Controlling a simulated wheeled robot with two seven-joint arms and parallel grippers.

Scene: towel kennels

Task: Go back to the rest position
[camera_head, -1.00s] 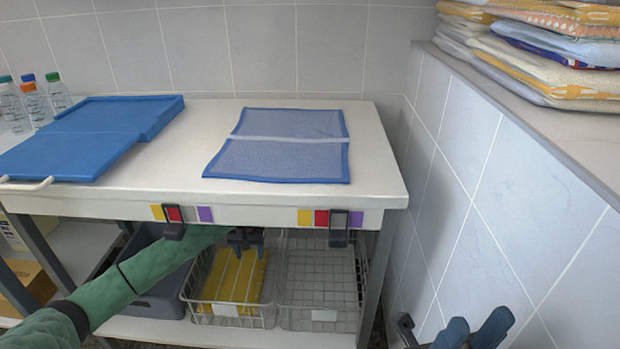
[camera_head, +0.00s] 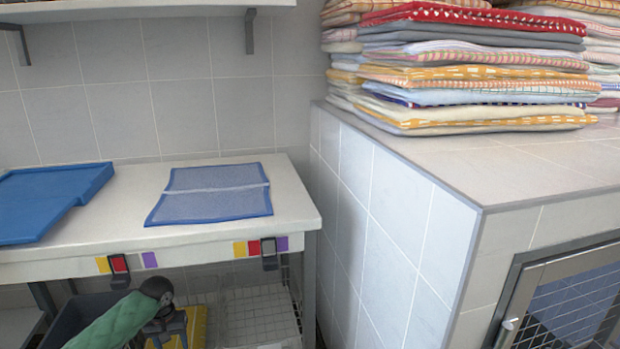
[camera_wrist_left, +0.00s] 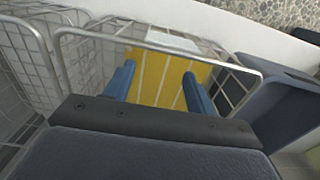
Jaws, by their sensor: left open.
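My left gripper (camera_head: 167,327) is below the table's front edge, in front of the wire baskets. In the left wrist view my left gripper (camera_wrist_left: 158,88) is open, its two blue fingers apart with nothing held between them. Beyond the fingers a folded yellow towel (camera_wrist_left: 156,82) lies in a wire basket. The yellow towel (camera_head: 197,322) is partly hidden behind my left arm in the head view. My right gripper is outside the head view.
The white table (camera_head: 293,190) holds a blue mesh mat (camera_head: 212,205) and a blue board (camera_head: 40,205). An empty wire basket (camera_head: 255,315) sits underneath. A tiled block (camera_head: 400,220) with stacked towels (camera_head: 470,65) and a barred door (camera_head: 575,305) stands right.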

